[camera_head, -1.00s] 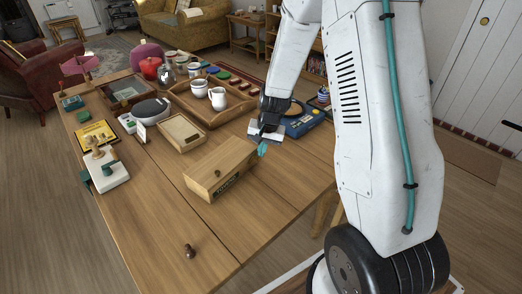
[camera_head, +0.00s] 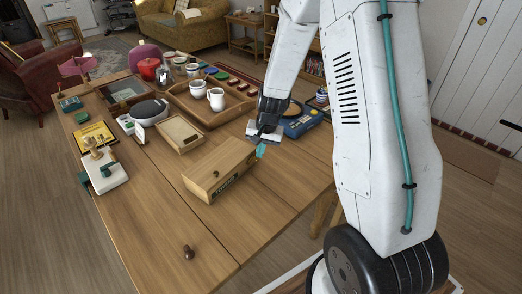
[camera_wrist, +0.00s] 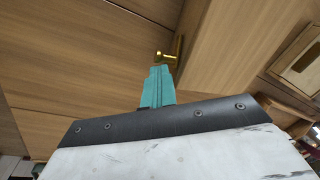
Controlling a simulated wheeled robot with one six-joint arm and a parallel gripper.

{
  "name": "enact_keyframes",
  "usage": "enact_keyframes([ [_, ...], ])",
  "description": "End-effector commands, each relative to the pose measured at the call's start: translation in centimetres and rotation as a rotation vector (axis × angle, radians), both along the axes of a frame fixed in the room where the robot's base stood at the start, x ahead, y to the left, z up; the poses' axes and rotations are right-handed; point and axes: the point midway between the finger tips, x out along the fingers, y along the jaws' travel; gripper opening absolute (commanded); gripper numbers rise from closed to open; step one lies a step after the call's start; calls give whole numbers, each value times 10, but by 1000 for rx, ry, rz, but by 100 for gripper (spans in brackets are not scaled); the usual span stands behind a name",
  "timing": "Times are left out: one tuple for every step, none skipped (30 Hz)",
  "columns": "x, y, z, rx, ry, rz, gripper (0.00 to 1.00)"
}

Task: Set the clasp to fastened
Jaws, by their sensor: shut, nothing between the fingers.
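A wooden box (camera_head: 208,168) with a dark knob on top and a dark label on its front stands on the table. In the wrist view, a small brass clasp (camera_wrist: 167,57) shows on a wooden edge, just beyond my fingertips. I cannot tell whether it is fastened, and it is hidden in the head view. My gripper (camera_head: 261,151) is at the right end of the box, its teal fingers close to the wood. In the wrist view my gripper (camera_wrist: 160,72) is shut and empty, its tips just short of the brass or touching it; I cannot tell which.
Behind the box are a small open wooden tray (camera_head: 181,134) and a larger tray (camera_head: 207,118) with white mugs. A blue device (camera_head: 301,121) stands behind my gripper. A dark knob (camera_head: 188,252) is near the table's front edge.

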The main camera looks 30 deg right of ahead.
Motion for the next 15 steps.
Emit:
enact_keyframes([
  [-1, 1, 0, 0, 2, 0, 0],
  [-1, 1, 0, 0, 2, 0, 0],
  [-1, 1, 0, 0, 2, 0, 0],
  [-1, 1, 0, 0, 2, 0, 0],
  [-1, 1, 0, 0, 2, 0, 0],
  [-1, 1, 0, 1, 2, 0, 0],
  [-1, 0, 0, 1, 2, 0, 0],
  [0, 1, 1, 1, 1, 1, 0],
  [0, 1, 2, 1, 1, 1, 0],
  [0, 0, 3, 0, 1, 1, 0],
  [0, 0, 5, 0, 1, 1, 0],
  [0, 0, 7, 0, 1, 2, 0],
  [0, 0, 8, 0, 0, 2, 0],
  [0, 0, 10, 0, 0, 1, 0],
  [0, 0, 12, 0, 0, 1, 0],
])
